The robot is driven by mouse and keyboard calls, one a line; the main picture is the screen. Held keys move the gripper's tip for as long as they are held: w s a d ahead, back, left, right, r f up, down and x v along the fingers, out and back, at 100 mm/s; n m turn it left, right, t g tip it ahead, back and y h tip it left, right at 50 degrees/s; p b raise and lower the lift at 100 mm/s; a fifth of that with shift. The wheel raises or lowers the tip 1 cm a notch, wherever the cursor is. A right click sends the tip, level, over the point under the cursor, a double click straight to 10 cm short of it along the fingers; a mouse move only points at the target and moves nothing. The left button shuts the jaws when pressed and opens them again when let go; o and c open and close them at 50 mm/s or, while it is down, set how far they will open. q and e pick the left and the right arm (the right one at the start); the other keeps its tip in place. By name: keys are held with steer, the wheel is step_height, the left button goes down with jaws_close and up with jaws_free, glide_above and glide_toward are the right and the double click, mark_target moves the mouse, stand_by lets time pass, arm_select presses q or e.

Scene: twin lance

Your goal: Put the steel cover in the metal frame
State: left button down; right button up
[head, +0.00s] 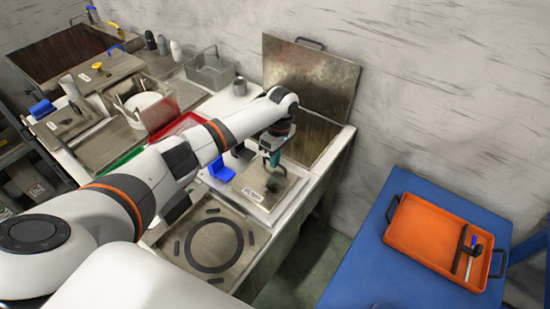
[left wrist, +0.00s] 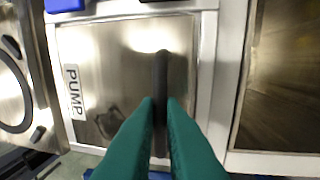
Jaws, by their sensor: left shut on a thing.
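A steel cover (head: 262,183) with a dark handle and a PUMP label lies flat near the counter's front edge. It also shows in the left wrist view (left wrist: 105,65), with a pale metal frame (left wrist: 209,75) around its edges. I cannot tell whether it is fully down inside this frame. My left gripper (head: 272,163) is above the cover, its green fingers pointing down. In the left wrist view the fingers (left wrist: 160,102) are shut on the dark handle (left wrist: 161,75). The fingers and handle hide part of the plate. My right gripper is out of view.
A larger steel panel (head: 312,82) leans on the wall behind an open bay (head: 311,139). A plate with a dark ring (head: 211,244) lies nearer me. Blue blocks (head: 219,170) stand beside the cover. An orange tray (head: 425,241) sits on a blue table (head: 369,268) at right.

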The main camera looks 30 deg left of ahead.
arm_select(q)
steer(key=shift+f, duration=0.15)
steer(key=c, duration=1.5)
jaws_free()
steer(key=shift+c, duration=0.2)
step_height(320, 180, up, 12)
steer(key=w+b, duration=0.1)
steer(key=w, duration=0.1)
steer(key=shift+d, duration=0.15)
